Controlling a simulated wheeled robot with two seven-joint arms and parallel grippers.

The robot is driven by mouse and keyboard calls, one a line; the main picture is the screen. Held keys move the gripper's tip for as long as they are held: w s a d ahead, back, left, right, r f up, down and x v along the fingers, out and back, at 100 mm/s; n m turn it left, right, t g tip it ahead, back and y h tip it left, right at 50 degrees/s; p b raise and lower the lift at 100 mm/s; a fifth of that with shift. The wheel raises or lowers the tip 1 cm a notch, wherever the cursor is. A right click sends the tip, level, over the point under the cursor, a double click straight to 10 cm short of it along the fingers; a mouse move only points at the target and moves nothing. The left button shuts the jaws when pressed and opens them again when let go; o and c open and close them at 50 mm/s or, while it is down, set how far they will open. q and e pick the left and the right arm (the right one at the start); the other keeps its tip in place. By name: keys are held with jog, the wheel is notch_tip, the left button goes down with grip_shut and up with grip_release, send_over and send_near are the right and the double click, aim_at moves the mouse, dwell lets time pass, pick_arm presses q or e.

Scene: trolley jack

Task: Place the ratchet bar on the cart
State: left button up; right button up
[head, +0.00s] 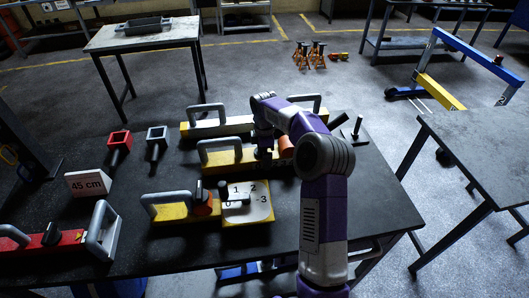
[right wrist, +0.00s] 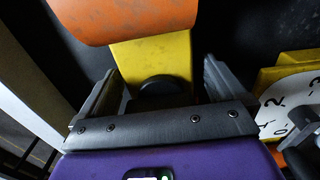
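A yellow bar (head: 225,161) with a grey handle and an orange collar (head: 286,147) lies in the middle of the dark bench; I cannot tell for certain that it is the ratchet bar. My right gripper (head: 264,152) is down at this bar, left of the collar. In the right wrist view its fingers (right wrist: 160,90) stand apart, on either side of the yellow bar (right wrist: 150,58) and a dark round knob; the orange collar (right wrist: 125,18) lies beyond. Small gaps show beside the bar. My left gripper is not in view. No object is clearly identifiable as the cart.
The bench (head: 140,255) also bears a white-and-yellow bar (head: 213,128), a yellow block with a numbered dial (head: 247,203), a red tool (head: 50,240), a "45 cm" sign (head: 88,183) and two sockets. A bare-topped table (head: 490,150) stands right; another (head: 105,38) holds a grey tray.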

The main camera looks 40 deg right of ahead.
jog(key=shift+r, duration=0.1)
notch_tip(320, 180, up, 12)
jog(key=p, duration=0.4)
jog(key=shift+p, duration=0.3)
